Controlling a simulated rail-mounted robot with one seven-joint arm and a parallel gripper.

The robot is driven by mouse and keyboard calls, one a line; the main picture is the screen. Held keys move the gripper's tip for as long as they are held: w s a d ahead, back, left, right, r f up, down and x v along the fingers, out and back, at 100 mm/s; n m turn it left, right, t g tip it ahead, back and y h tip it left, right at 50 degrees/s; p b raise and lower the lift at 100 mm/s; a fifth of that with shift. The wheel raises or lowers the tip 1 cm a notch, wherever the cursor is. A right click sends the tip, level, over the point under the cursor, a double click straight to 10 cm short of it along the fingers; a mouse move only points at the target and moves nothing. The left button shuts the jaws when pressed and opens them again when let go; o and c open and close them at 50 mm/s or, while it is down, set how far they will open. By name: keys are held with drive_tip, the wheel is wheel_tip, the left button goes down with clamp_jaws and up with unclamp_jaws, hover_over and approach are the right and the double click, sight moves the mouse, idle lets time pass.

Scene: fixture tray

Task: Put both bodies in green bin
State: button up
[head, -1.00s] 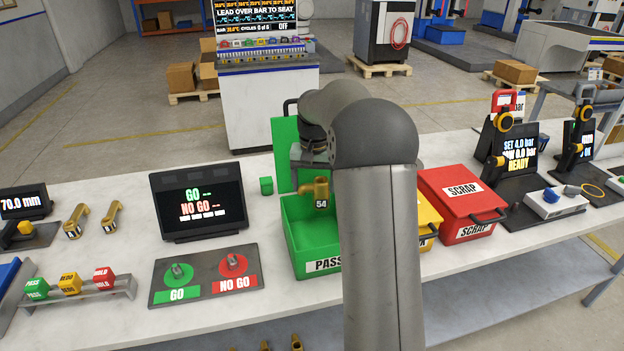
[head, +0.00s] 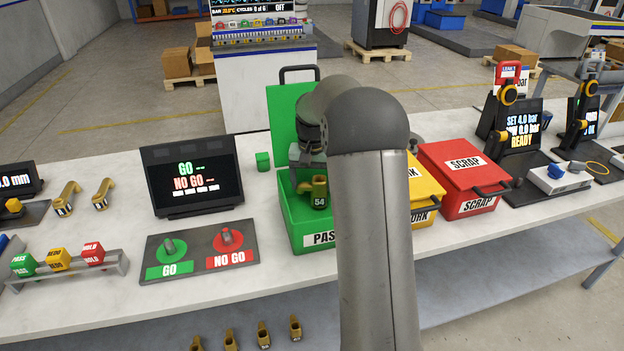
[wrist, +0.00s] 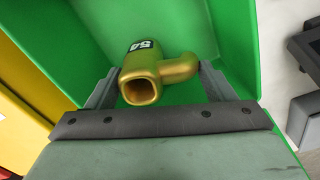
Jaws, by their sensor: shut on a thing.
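The green bin (head: 299,231), labelled PASS, stands on the bench with its lid raised. My gripper (head: 309,185) is over the bin, partly hidden by my arm. It is shut on a brass body (head: 320,196) marked 54, low at the bin's opening. In the wrist view the brass body (wrist: 156,72) sits between the two fingers of my gripper (wrist: 160,85), with the green bin's walls (wrist: 228,35) around it. Several more brass bodies (head: 263,334) stand upright at the bottom edge of the head view. The bin's floor is mostly hidden in the head view.
A yellow bin (head: 424,184) and a red SCRAP bin (head: 470,160) stand right of the green bin. A GO/NO GO plate (head: 200,250) and screen (head: 193,176) stand left.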

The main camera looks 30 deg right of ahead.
drive_tip(key=shift+f+b, duration=0.35)
drive_tip(key=shift+f, duration=0.25)
idle(0.5)
drive_tip(key=o, duration=1.5)
wheel_tip(320, 180, up, 13)
drive_tip(key=p, duration=0.9)
drive_tip(key=shift+p, duration=0.4)
